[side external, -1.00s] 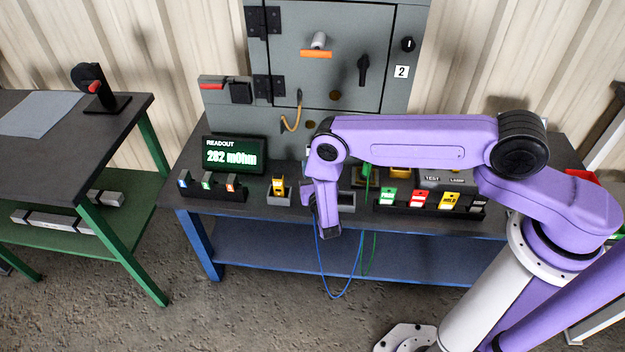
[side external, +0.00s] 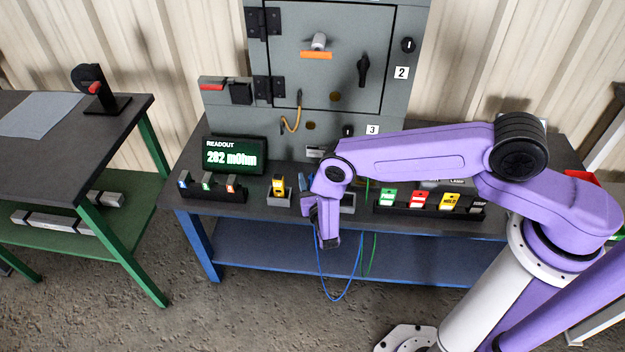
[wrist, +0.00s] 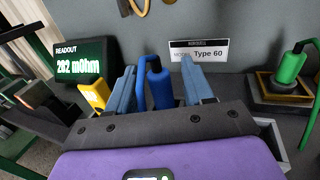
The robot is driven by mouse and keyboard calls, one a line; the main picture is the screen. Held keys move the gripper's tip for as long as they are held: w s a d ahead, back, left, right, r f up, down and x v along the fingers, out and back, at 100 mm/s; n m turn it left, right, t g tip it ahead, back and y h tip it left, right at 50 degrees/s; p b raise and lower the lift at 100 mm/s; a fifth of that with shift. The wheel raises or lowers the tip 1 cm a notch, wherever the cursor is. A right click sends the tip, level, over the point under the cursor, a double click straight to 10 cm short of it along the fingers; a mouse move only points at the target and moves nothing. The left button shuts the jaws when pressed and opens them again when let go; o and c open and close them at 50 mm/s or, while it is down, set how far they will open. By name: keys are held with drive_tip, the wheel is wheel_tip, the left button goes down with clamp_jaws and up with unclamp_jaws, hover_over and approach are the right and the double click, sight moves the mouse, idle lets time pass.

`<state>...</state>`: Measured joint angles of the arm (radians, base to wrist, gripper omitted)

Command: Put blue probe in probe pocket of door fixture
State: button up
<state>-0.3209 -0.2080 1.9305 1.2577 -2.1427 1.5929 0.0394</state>
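The blue probe (wrist: 160,90) stands roughly upright in the wrist view, between the two blue-grey fingers of my gripper (wrist: 158,68). A gap shows on both sides of it, so the fingers look open. A blue cable arches from its top; its lower end is hidden behind the gripper body. In the side external view my gripper (side external: 309,203) is at the bench front, and the blue cable (side external: 345,296) loops below the edge. The grey cabinet with its door (side external: 340,80) stands behind. I cannot make out which spot is the probe pocket.
A green probe (wrist: 291,65) stands in a yellow-rimmed holder at right. The readout display (wrist: 80,62) and a yellow block (wrist: 94,95) are at left. A "Type 60" label (wrist: 199,51) is on the grey panel behind. A rack of coloured blocks (side external: 430,205) stands right of my gripper.

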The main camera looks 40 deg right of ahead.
drive_tip(key=shift+r, duration=0.1)
drive_tip(key=shift+s+r, duration=0.1)
drive_tip(key=v, duration=1.1)
drive_tip(key=shift+s+a, duration=0.2)
drive_tip(key=shift+s, duration=0.15)
drive_tip(key=s+d+r+m+g+h, duration=0.15)
drive_tip(key=r+m+g, duration=0.4)
drive_tip(key=r, duration=0.55)
drive_tip(key=d+r+m+g+h, duration=0.2)
drive_tip(key=r+m+g, duration=0.3)
drive_tip(key=r, duration=0.6)
drive_tip(key=s+d+r+m+g+y, duration=0.1)
drive_tip(key=s+r+y, duration=0.3)
drive_tip(key=s, duration=0.4)
drive_tip(key=s+d+r+m+g+y, duration=0.2)
drive_tip(key=s+d+r+m+y, duration=0.1)
drive_tip(key=s, duration=0.6)
drive_tip(key=s+d+r+m+g+y, duration=0.2)
drive_tip(key=s+r+y, duration=0.3)
drive_tip(key=s, duration=0.3)
drive_tip(key=shift+s+r+m, duration=0.3)
drive_tip(key=shift+s+m, duration=0.1)
drive_tip(key=shift+m, duration=0.35)
